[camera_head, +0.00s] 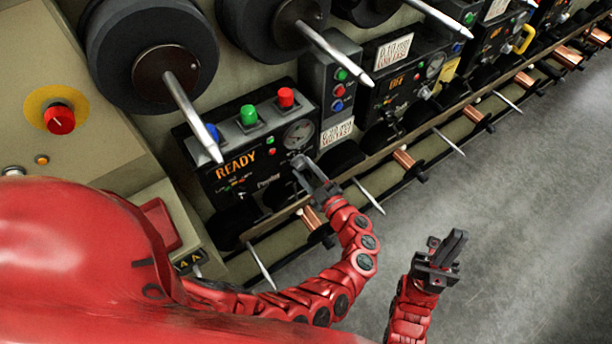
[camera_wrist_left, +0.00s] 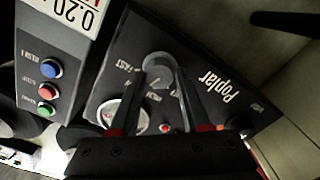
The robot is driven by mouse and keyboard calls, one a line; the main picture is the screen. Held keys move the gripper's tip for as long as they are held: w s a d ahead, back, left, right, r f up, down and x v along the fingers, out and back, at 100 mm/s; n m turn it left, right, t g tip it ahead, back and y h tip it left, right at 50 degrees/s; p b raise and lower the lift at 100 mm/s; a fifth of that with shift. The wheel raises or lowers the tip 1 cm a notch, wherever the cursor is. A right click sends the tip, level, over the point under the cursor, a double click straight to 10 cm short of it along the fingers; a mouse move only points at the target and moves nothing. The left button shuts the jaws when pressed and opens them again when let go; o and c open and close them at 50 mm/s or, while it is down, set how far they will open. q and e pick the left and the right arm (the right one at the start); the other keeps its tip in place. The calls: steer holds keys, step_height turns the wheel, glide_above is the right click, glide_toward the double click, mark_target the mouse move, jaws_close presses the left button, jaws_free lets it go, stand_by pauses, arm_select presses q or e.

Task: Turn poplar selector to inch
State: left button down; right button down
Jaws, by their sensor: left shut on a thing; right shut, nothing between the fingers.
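The Poplar control panel (camera_head: 245,165) is a black box with an orange READY readout in the head view. In the left wrist view its face (camera_wrist_left: 205,60) shows the name Poplar upside down and a round grey selector knob (camera_wrist_left: 157,66) with small labels around it, one reading FAST. My left gripper (camera_head: 300,163) reaches the right end of the panel. In the wrist view its fingers (camera_wrist_left: 160,82) are shut on the selector, one on each side. I cannot tell which label the selector points to. My right gripper (camera_head: 456,240) is shut and empty over the floor, away from the panel.
A pressure gauge (camera_head: 298,133) and green (camera_head: 249,115) and red (camera_head: 286,97) buttons are on the panel. A grey button box (camera_head: 338,85) stands beside it. Large black spools (camera_head: 150,50) with metal spindles jut out above. A rail with copper spools (camera_head: 403,158) runs below. Grey floor (camera_head: 530,200) lies clear at right.

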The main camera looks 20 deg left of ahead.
arm_select(q)
steer(key=n+b, duration=0.2)
steer(key=b, duration=0.1)
steer(key=n+b, duration=0.3)
steer(key=b, duration=0.1)
steer(key=shift+s+f, duration=0.1)
steer(key=shift+f, duration=0.3)
steer(key=shift+r+n+b, duration=0.3)
steer(key=shift+n+b, duration=0.8)
steer(key=shift+b, duration=0.2)
steer(key=shift+c, duration=1.9)
jaws_free()
